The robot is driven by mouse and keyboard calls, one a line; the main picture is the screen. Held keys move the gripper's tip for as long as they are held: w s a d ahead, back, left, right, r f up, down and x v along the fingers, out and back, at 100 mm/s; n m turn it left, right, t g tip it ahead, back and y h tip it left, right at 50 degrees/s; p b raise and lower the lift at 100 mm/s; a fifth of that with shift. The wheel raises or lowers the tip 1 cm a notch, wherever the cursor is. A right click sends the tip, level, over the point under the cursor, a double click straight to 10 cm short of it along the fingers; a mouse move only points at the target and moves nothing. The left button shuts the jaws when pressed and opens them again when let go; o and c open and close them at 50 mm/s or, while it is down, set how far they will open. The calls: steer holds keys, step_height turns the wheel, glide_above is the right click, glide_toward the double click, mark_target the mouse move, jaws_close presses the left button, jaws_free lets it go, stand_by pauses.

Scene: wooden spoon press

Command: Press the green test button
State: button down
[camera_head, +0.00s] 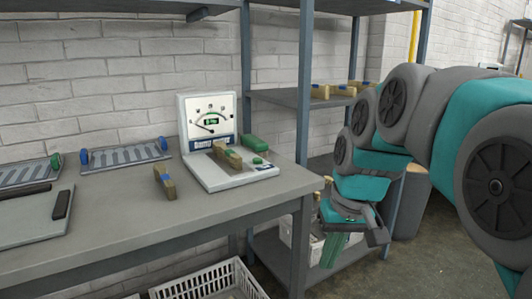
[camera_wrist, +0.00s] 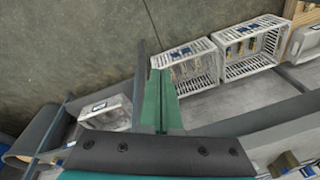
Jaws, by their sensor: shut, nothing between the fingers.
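The green test button (camera_head: 257,160) is a small round knob on the right part of the base of a white tester (camera_head: 225,183). The tester has an upright dial panel (camera_head: 209,116) and stands on the grey workbench in the head view. My gripper (camera_head: 332,250) is off the bench's right end, pointing down, with its fingertips below the bench top and well apart from the button. Its green fingers are together and empty, as the wrist view (camera_wrist: 161,100) also shows. I cannot make out the button in the wrist view.
A blue shelf post (camera_head: 304,80) stands behind the bench's right end. White crates (camera_wrist: 252,50) show in the wrist view.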

steer(key=w+a+r+n+t+y+b, duration=0.1)
steer(key=w+a+r, duration=0.4)
steer(key=w+r, duration=0.5)
steer(key=w+a+r+n+t+y+b, duration=0.1)
steer(key=w+a+r+n+t, duration=0.3)
steer(key=w+r, duration=0.7)
steer(key=shift+w+a+r+y, duration=0.3)
steer(key=shift+w+a+y, duration=0.3)
steer(key=shift+w, duration=0.4)
steer(key=shift+d, duration=0.1)
steer(key=b, duration=0.1)
glide_above(258, 161)
steer(key=f, duration=0.8)
steer(key=shift+w+d, duration=0.15)
steer(key=shift+d, duration=0.25)
steer(key=shift+f, duration=0.4)
steer(key=shift+f+b, duration=0.35)
steer(key=shift+f, duration=0.9)
